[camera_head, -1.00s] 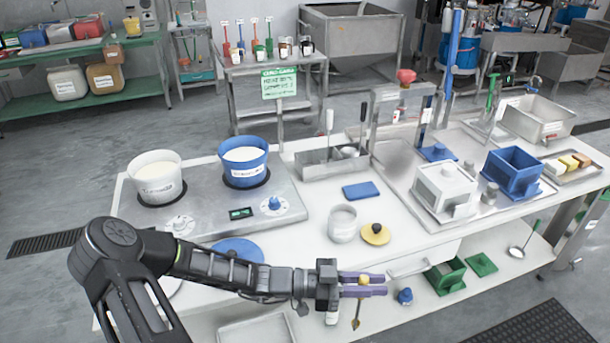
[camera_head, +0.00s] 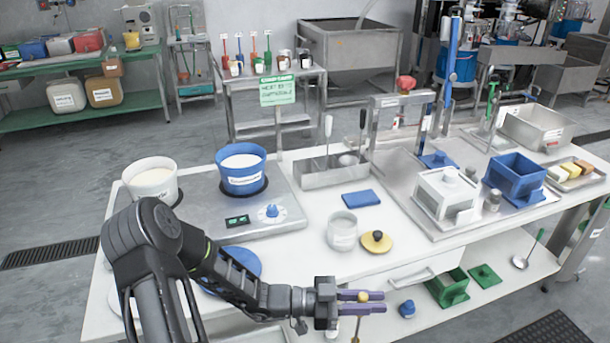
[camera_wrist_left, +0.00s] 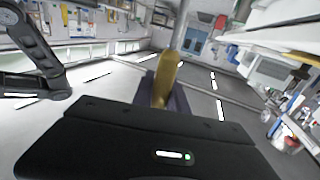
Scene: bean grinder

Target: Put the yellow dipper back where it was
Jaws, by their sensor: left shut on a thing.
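My left gripper (camera_head: 361,302) is shut on the yellow dipper (camera_head: 362,297), in front of the table's front edge. The dipper's rounded yellow end shows between the purple fingers, and the rest of it hangs below them. In the left wrist view the dipper's yellow handle (camera_wrist_left: 167,78) stands between the fingers, with a grey shaft running up from it. A metal rack (camera_head: 333,168) on the table holds tools with upright handles. My right gripper is not in view.
White pot (camera_head: 152,190) and blue pot (camera_head: 242,181) stand on the steel hob at left. White box (camera_head: 446,196) and blue box (camera_head: 513,178) stand on the right tray.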

